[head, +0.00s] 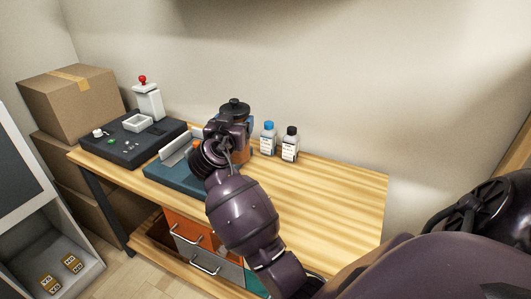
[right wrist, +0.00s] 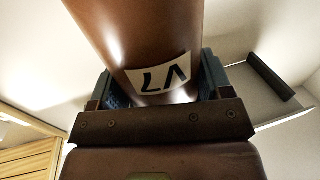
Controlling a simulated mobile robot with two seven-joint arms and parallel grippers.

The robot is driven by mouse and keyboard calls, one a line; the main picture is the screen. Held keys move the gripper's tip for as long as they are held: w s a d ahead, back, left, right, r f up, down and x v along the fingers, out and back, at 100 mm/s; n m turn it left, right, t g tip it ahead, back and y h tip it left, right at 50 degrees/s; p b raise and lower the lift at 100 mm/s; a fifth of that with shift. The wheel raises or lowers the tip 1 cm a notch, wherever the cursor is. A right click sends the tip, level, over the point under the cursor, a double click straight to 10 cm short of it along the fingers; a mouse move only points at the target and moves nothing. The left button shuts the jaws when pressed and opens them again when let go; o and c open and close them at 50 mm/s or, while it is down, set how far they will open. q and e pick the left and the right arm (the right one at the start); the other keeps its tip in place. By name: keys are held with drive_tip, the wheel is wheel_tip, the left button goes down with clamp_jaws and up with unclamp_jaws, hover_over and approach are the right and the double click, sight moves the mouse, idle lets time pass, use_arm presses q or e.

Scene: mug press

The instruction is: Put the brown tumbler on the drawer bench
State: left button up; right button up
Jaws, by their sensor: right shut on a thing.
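The brown tumbler (right wrist: 130,45) fills the upper middle of the right wrist view, with a white label marked in dark characters. My right gripper (right wrist: 152,100) is shut on it, one finger on each side. In the head view the gripper (head: 232,146) hides most of the tumbler; a bit of brown side (head: 241,153) shows beside the blue fingers. The drawer bench (head: 320,200) has a light wooden top and orange, grey and teal drawers below. The tumbler appears upright at the bench's back; I cannot tell whether it touches the top. My left gripper is out of view.
Two small bottles, one blue-capped (head: 268,139) and one black-capped (head: 290,144), stand just right of the gripper. A blue-grey device (head: 178,179) and a black panel with a red-knobbed lever (head: 125,150) are left. The bench's right half is clear. Cardboard boxes (head: 66,105) stand far left.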

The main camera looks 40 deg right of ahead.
sight(238, 160)
wheel_tip(238, 160, down, 12)
drive_tip(key=shift+f+b, duration=0.2)
drive_tip(key=shift+b, duration=0.4)
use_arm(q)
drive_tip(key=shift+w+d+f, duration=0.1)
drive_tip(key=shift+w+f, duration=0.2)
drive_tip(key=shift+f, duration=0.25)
use_arm(e)
drive_tip(key=shift+f, duration=2.6)
drive_tip(key=shift+f+b, duration=0.3)
drive_tip(key=shift+b, duration=0.25)
drive_tip(key=o, duration=1.1)
drive_tip(key=shift+r, duration=0.1)
drive_tip(key=shift+c, duration=0.2)
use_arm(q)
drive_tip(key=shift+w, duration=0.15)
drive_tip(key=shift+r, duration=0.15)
use_arm(e)
drive_tip(key=shift+r, duration=0.1)
